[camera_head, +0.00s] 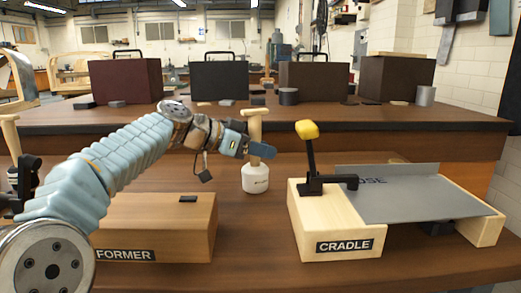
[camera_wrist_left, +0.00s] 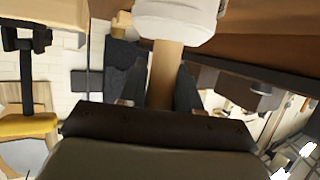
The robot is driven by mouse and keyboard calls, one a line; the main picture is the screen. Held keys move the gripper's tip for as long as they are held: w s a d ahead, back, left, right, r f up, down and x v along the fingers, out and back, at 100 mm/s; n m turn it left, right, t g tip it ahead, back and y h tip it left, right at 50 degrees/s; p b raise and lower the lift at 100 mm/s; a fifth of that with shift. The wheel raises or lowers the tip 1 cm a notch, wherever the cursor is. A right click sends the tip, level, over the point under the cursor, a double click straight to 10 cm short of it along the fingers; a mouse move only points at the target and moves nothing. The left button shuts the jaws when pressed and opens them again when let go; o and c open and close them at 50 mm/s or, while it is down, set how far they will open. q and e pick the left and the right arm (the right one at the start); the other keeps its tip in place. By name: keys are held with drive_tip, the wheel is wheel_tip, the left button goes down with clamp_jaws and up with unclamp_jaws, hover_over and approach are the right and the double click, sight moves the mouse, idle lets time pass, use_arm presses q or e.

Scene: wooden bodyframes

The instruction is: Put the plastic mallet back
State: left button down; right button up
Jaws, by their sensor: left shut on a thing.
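The plastic mallet has a white head (camera_head: 255,179) and a pale wooden handle with a knob on top. It is upright, head down, between the FORMER block and the CRADLE block. My left gripper (camera_head: 262,149) is shut on the handle, above the head. In the left wrist view the white head (camera_wrist_left: 178,18) is at the top and the handle (camera_wrist_left: 166,75) runs between the two dark fingers. I cannot tell whether the head touches the table. My right gripper is not in view.
The wooden FORMER block (camera_head: 160,225) stands left. The CRADLE block (camera_head: 340,242) stands right, with a yellow-handled clamp (camera_head: 308,131) and a grey metal sheet (camera_head: 415,195). Dark boxes (camera_head: 220,80) line the raised back bench. The table (camera_head: 255,240) between the blocks is clear in front.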

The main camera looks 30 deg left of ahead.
use_arm(q)
drive_tip(key=shift+f, duration=0.15)
drive_tip(key=c, duration=0.8)
unclamp_jaws()
drive_tip(key=shift+r, duration=0.3)
drive_tip(key=v, duration=1.2)
drive_tip(key=shift+f, duration=0.15)
